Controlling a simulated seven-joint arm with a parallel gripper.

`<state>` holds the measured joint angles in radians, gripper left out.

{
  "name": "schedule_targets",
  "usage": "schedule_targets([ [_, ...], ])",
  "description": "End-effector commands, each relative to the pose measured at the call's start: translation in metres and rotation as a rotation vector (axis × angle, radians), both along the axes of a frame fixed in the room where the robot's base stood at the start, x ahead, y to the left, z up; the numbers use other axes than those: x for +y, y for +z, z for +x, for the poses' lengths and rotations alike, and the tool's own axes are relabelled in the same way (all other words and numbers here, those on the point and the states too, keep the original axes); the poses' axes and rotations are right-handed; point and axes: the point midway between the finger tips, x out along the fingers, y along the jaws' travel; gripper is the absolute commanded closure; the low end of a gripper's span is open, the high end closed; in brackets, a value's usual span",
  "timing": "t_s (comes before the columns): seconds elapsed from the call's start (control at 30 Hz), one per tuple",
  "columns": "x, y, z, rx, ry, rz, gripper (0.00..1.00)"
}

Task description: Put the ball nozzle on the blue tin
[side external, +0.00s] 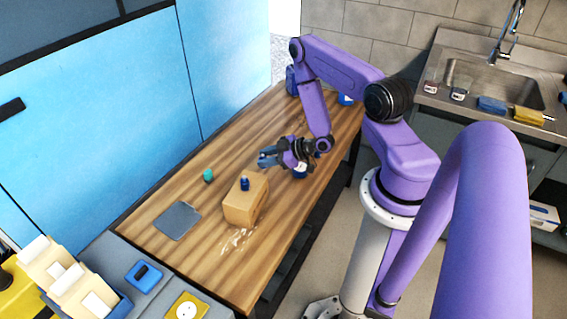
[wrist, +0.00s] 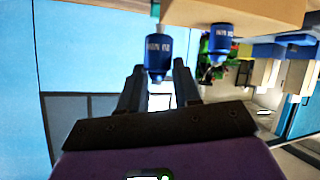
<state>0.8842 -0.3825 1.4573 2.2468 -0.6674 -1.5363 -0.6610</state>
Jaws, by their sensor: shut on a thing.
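My gripper (side external: 267,158) is shut on a blue nozzle piece with pale lettering and a pale grey stem (wrist: 158,58); the fingers stand on either side of it in the wrist view. It is held above the wooden table. I cannot tell for sure from its shape that it is the ball nozzle. A similar blue piece (side external: 244,184) stands upright on a tan box (side external: 240,209); it also shows in the wrist view (wrist: 221,44). A blue tin with a white band (side external: 300,171) is partly hidden behind my gripper. Another blue tin (side external: 345,99) stands at the table's far end.
A small teal piece (side external: 208,175) and a flat grey plate (side external: 177,221) lie on the wooden table (side external: 160,200) left of the box. A dark blue object (side external: 291,80) stands at the far end. The table between the teal piece and the far end is mostly clear.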

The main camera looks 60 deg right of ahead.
Motion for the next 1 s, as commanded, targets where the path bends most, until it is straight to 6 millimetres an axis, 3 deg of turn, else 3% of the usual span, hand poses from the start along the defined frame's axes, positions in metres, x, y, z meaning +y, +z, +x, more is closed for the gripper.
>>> schedule_targets([
  [0.33, -0.057, -0.005, -0.007, 0.001, -0.248, 0.008, 0.98],
  [0.6, -0.098, -0.009, -0.025, 0.002, -0.451, 0.012, 0.98],
  [1.0, -0.136, -0.014, -0.057, 0.001, -0.682, 0.016, 0.98],
])
